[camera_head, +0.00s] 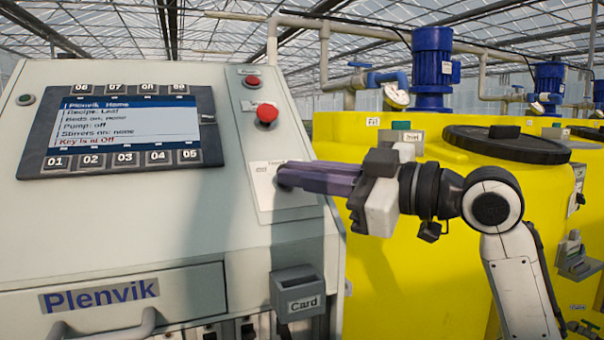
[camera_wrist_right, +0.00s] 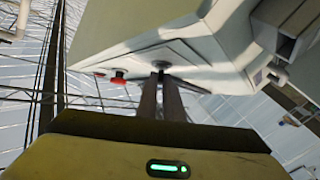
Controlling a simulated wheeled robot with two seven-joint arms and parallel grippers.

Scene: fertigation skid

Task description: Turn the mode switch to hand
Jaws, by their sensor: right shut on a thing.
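The mode switch (camera_wrist_right: 160,66) is a small dark knob on a pale plate (camera_head: 261,196) on the right part of the grey cabinet's sloped front. In the head view the fingers hide most of the switch, so I cannot read its position there. The screen (camera_head: 130,125) shows the line "Key is at Off" in red. My right gripper (camera_head: 284,178) reaches in from the right and is shut on the switch. In the right wrist view its two fingers (camera_wrist_right: 162,80) converge on the knob. My left gripper is not in view.
A red mushroom button (camera_head: 266,113) and a smaller red button (camera_head: 252,81) sit above the switch plate. A "Card" holder (camera_head: 300,293) juts out below. Yellow tanks (camera_head: 440,240) with blue motors (camera_head: 432,65) stand behind my right arm.

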